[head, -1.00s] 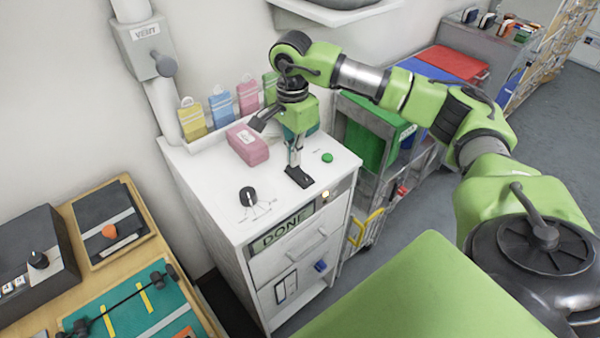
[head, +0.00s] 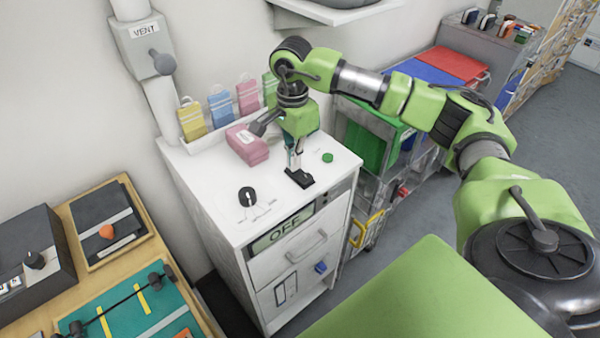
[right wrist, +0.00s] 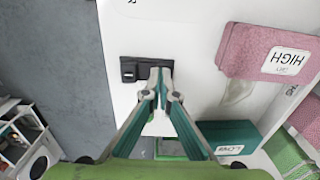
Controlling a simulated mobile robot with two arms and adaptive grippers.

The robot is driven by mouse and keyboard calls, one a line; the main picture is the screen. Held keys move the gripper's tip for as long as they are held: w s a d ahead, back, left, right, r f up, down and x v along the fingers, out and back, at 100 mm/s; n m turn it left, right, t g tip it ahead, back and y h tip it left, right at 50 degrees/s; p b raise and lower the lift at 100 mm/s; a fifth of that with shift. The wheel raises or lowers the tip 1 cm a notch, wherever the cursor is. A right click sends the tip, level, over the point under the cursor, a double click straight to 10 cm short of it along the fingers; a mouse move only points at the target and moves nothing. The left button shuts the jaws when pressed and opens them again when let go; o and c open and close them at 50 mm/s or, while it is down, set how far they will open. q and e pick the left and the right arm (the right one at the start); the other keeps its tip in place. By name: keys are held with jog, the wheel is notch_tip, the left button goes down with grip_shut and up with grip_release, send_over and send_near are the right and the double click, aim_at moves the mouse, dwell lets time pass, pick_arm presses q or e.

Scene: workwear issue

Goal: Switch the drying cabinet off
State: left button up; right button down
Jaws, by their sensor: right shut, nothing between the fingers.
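The white drying cabinet (head: 205,205) stands in the middle of the head view. Its front display (head: 283,230) reads OFF. A black rocker switch (head: 300,179) sits on its top near the front edge; it also shows in the right wrist view (right wrist: 130,70). My right gripper (head: 295,165) points down at the switch, shut and empty. In the right wrist view its fingertips (right wrist: 160,82) are together at one end of the switch and partly cover it. I cannot tell whether they touch it. My left gripper is not in view.
Coloured tags (head: 220,106) stand along the back. A bench with a teal mat (head: 130,312) is at left. A cart with a yellow handle (head: 368,228) stands right.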

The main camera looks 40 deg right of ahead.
jog(key=shift+r, duration=0.1)
jog(key=shift+r+p, duration=2.2)
jog(key=shift+r, duration=1.3)
jog(key=shift+s+f, duration=0.1)
jog(key=shift+f, duration=0.05)
